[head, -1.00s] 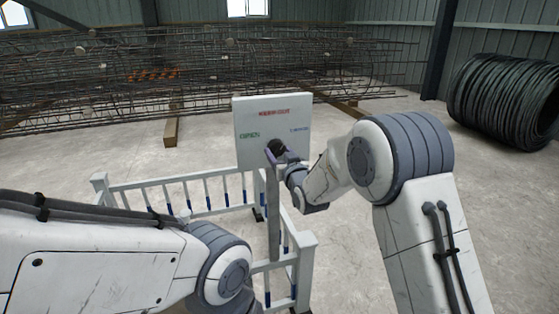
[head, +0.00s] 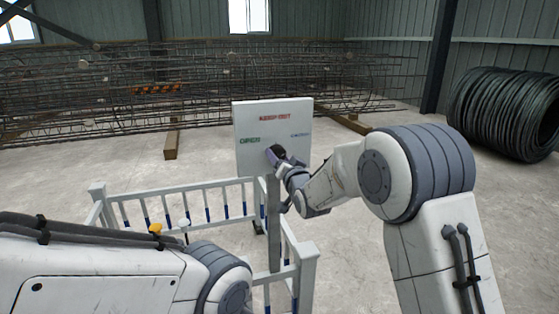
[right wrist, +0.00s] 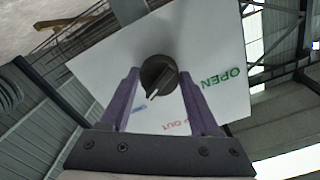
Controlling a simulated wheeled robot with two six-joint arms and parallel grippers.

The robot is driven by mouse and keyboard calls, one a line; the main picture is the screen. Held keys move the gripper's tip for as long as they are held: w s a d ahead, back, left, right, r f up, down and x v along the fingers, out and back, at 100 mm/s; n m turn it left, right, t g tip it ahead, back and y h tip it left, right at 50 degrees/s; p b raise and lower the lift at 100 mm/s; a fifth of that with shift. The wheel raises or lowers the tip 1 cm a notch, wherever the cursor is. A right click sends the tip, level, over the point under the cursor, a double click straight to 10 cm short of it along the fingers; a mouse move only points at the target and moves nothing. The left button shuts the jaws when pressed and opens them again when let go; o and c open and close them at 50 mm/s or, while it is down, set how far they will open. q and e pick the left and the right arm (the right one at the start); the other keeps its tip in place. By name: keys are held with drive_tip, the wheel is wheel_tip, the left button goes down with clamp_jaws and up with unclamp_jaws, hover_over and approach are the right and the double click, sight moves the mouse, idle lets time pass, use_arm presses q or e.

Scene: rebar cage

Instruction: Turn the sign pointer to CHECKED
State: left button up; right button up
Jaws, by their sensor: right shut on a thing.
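The white sign board (head: 292,114) stands on a grey post ahead of me. It has red KEEP OUT lettering at the top, green OPEN at the left and small blue lettering at the right, too blurred to read. The dark round pointer knob (right wrist: 158,72) is at the board's middle in the right wrist view; its ridge points to the lower left there, away from OPEN. My right gripper (head: 276,154) is at the lower middle of the board, shut on the knob, with a purple finger on each side. My left gripper is out of view; only my left arm shows.
A low white and blue railing (head: 180,181) surrounds the post. A yellow item (head: 155,229) shows just behind my left arm. A long rebar cage (head: 230,75) lies behind, with timber blocks (head: 171,141). A black wire coil (head: 508,112) stands at right. Floor between is clear.

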drive_tip(key=shift+d, duration=0.1)
drive_tip(key=o, duration=1.4)
drive_tip(key=shift+c, duration=0.2)
drive_tip(key=shift+s, duration=0.1)
drive_tip(key=v, duration=1)
drive_tip(key=shift+b, duration=0.45)
drive_tip(key=shift+s, duration=0.1)
drive_tip(key=p+x, duration=0.1)
drive_tip(key=x, duration=0.9)
drive_tip(key=shift+w, duration=0.2)
